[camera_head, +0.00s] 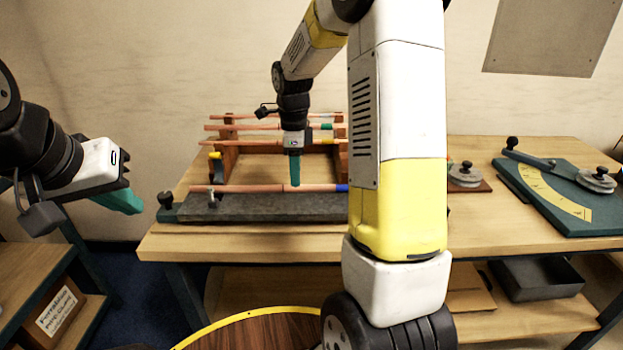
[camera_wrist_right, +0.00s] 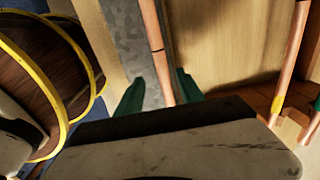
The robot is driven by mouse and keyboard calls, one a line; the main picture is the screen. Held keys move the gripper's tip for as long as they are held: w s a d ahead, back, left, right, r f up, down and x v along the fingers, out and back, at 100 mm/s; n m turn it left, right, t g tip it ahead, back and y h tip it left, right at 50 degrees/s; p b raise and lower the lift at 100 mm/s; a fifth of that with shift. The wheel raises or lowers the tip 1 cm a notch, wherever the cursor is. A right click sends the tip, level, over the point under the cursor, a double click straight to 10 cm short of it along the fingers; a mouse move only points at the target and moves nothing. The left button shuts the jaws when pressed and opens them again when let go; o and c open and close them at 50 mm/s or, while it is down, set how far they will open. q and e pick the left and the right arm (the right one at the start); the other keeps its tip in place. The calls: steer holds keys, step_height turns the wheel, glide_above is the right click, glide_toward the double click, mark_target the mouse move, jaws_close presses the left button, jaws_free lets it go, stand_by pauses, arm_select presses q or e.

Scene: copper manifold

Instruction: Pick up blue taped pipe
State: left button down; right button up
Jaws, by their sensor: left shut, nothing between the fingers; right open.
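The blue taped pipe (camera_head: 250,188) is a copper pipe lying along the grey metal block on the table, with its blue tape (camera_head: 342,188) at the right end, partly hidden by my right arm. My right gripper (camera_head: 295,184) points down at the pipe's middle, its teal fingers open. In the right wrist view the pipe (camera_wrist_right: 154,40) runs between the two open fingertips (camera_wrist_right: 160,90); whether they touch it cannot be told. My left gripper (camera_head: 122,202) is shut and empty, off to the left, away from the table.
A wooden rack (camera_head: 228,160) behind holds several copper pipes with coloured tape. A grey metal block (camera_head: 240,208) lies at the table's front. A teal bending plate with a yellow scale (camera_head: 550,195) sits at right. A round wooden top with yellow rim (camera_head: 250,335) stands in front.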

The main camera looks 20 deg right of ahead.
mark_target(303, 188)
steer(key=f, duration=0.4)
steer(key=shift+w+d+f, duration=0.15)
steer(key=shift+w+d, duration=0.1)
steer(key=shift+c, duration=0.5)
jaws_close()
stand_by(0.7)
